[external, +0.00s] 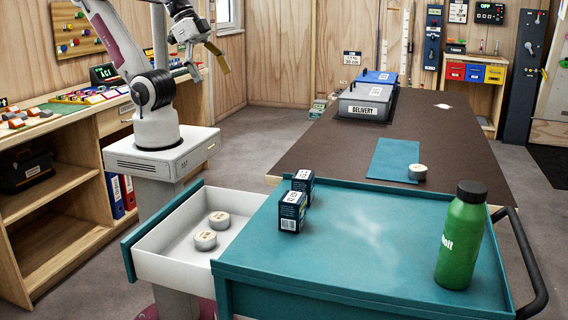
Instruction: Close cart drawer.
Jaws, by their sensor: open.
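The teal cart (340,268) stands at the front right. Its drawer (172,268), white inside with a teal front panel (130,250), is pulled out to the left. Two round, pale, labelled pucks lie in the drawer, the far puck (219,220) and the near puck (205,240). My gripper (222,66) is open, high up at the top left, well above and behind the drawer. It touches nothing that I can see.
Two dark boxes (292,212) and a green bottle (461,240) stand on the cart top. Behind it, a brown table (400,125) holds a blue mat (393,158), a puck (418,172) and a grey delivery case (366,100). Wooden shelving (60,185) stands at the left.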

